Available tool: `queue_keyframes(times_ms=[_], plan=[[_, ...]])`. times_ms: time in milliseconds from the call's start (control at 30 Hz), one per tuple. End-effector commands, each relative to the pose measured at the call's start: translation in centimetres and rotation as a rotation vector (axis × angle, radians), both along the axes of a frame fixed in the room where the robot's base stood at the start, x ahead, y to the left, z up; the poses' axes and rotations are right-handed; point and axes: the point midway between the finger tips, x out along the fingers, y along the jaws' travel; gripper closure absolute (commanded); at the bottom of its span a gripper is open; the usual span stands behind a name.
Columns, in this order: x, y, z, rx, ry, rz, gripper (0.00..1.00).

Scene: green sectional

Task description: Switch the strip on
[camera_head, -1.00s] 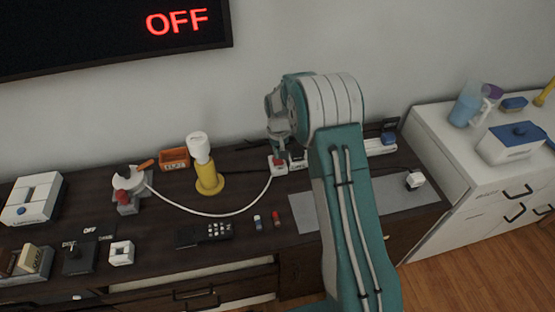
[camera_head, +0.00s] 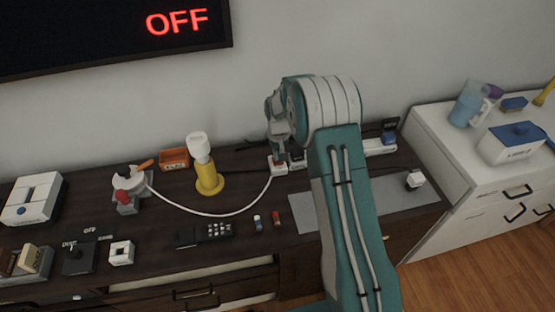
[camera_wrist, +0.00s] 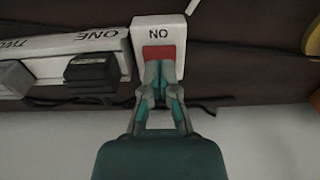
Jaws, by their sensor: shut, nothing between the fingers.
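The power strip (camera_head: 297,163) lies at the back of the dark desk, partly hidden by my arm. In the wrist view its white end block (camera_wrist: 176,32) carries a red switch (camera_wrist: 158,53) next to the letters "ON", seen upside down. A part of the strip marked "ONE" and "TWO" (camera_wrist: 60,45) holds a dark plug (camera_wrist: 90,73). My gripper (camera_wrist: 160,68) is shut and empty, its fingertips over the near edge of the red switch; I cannot tell whether they press it. In the head view my gripper (camera_head: 282,155) is just above the strip's left end.
A screen (camera_head: 110,30) on the wall reads "OFF" in red. A white cord (camera_head: 230,213) runs from the strip to the left. A yellow lamp-like object (camera_head: 207,175), an orange box (camera_head: 174,158) and a remote (camera_head: 204,234) stand or lie left of my arm.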

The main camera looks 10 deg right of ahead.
Motion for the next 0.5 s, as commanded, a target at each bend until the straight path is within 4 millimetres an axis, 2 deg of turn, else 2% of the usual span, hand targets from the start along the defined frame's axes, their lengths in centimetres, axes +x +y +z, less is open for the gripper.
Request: queue_keyframes(times_ms=[500], plan=[[-0.02, 0.0, -0.7, 0.0, 0.001, 0.0, 1.0]])
